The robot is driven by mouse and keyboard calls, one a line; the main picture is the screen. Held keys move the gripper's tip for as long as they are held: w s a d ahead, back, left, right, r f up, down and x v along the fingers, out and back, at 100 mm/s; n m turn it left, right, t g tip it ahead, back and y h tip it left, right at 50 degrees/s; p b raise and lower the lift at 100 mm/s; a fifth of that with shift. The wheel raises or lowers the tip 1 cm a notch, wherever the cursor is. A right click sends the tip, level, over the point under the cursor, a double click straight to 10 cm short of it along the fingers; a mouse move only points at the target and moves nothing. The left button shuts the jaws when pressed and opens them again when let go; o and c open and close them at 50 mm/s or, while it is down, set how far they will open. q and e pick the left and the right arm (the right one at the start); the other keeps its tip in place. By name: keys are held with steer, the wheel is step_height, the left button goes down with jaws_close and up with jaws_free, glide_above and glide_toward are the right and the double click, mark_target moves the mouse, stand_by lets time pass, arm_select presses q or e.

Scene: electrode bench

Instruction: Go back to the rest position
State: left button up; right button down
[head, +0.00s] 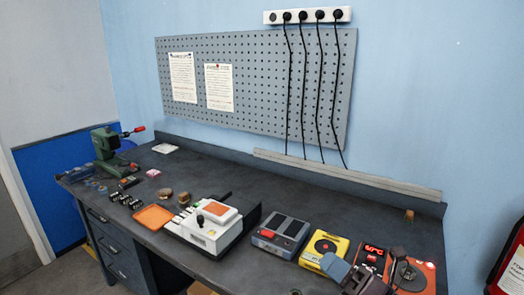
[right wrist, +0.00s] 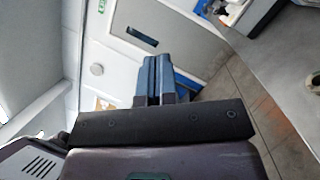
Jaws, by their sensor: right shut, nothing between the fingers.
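My right gripper (head: 336,267) shows at the lower right of the head view, in front of the yellow device and the bench's front side. In the right wrist view its two blue-grey fingers (right wrist: 152,82) lie side by side, closed, with nothing between them. Behind them are a pale door and the floor, and no object is near the fingertips. My left gripper is in neither view.
The dark workbench (head: 225,262) carries a green press (head: 107,145), an orange tray (head: 153,217), a white machine (head: 207,228), a grey box (head: 281,236), a yellow device (head: 325,246) and a red-orange device (head: 412,274). The bench's back strip is mostly clear.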

steer(key=s+d+f+m+h, duration=0.3)
steer(key=d+f+m+h, duration=0.35)
steer(key=m, duration=0.65)
steer(key=s+d+f+m+h, duration=0.25)
steer(key=d+m+h, duration=0.55)
steer(key=m+h, duration=0.45)
steer(key=s+f+m+g+y, duration=0.1)
steer(key=s+f+m+g, duration=0.35)
steer(key=s, duration=0.45)
steer(key=s+f+m+g+y, duration=0.2)
steer(key=s+f+m+g, duration=0.3)
steer(key=s, duration=0.4)
steer(key=w+f+n+t, duration=0.1)
steer(key=w+f+t, duration=0.6)
steer(key=f, duration=0.3)
steer(key=shift+w+f+n, duration=0.4)
steer(key=shift+w, duration=0.15)
stand_by(2.1)
